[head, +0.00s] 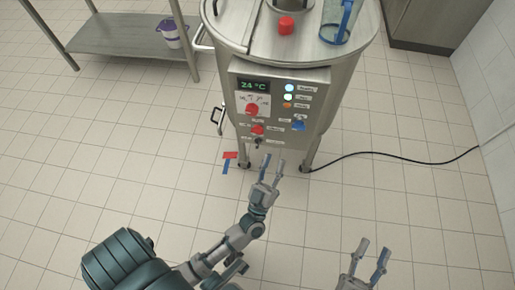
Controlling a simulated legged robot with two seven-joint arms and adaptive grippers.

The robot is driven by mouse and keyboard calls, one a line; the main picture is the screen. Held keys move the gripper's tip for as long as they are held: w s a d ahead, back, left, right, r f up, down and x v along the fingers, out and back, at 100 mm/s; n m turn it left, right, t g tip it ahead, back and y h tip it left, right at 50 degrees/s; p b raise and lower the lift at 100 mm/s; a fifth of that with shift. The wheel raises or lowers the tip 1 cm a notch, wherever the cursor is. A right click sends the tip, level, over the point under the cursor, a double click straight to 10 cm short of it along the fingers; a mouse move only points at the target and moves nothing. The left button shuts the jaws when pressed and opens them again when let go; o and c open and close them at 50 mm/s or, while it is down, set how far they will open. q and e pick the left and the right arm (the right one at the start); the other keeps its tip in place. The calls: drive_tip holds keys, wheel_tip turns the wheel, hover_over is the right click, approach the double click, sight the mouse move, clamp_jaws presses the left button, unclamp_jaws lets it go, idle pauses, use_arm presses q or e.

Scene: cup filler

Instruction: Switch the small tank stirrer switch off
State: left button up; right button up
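The steel tank (220,30) carries a control panel (275,120) on its front. The panel has a display reading 24 °C (254,87), a red dial (252,109), a smaller red switch (257,129), a small dark switch (258,142) and a blue switch (299,125). The labels are too small to read, so I cannot tell which is the stirrer switch. My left gripper (272,161) is open and empty, just below the panel in the picture, its fingers pointing toward the panel's lower edge. My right gripper (374,248) is open and empty at the lower right, away from the tank.
Three indicator lights (289,97) show on the panel. A blue-handled jug (343,22) and a red knob (286,25) are on the lid. A black cable (400,153) runs right across the tiles. A steel table (125,35) with a white-purple bucket (170,35) stands left.

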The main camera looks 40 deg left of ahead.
use_arm(q)
drive_tip(key=s+a+f+g+y+p, duration=0.15)
drive_tip(key=a+f+g+p, duration=0.3)
drive_tip(key=f, duration=0.45)
use_arm(e)
drive_tip(key=s+d+f+g+h+p, duration=0.25)
drive_tip(key=s+f+g, duration=0.25)
drive_tip(key=f+g, duration=0.25)
use_arm(q)
drive_tip(key=g+b, duration=0.3)
drive_tip(key=g, duration=0.1)
approach(257, 144)
drive_tip(key=shift+m, duration=0.3)
drive_tip(key=shift+b+x, duration=0.85)
drive_tip(key=shift+x, duration=3.55)
use_arm(e)
wheel_tip(257, 144, up, 8)
drive_tip(key=a+t+y, duration=0.1)
drive_tip(key=t, duration=0.6)
drive_tip(key=shift+s+m+t+y, duration=0.25)
drive_tip(key=shift+m+t+y, duration=0.1)
drive_tip(key=shift+m, duration=0.05)
use_arm(q)
drive_tip(key=shift+a+f, duration=0.1)
drive_tip(key=shift+f, duration=0.05)
clamp_jaws()
use_arm(e)
drive_tip(key=shift+a, duration=0.15)
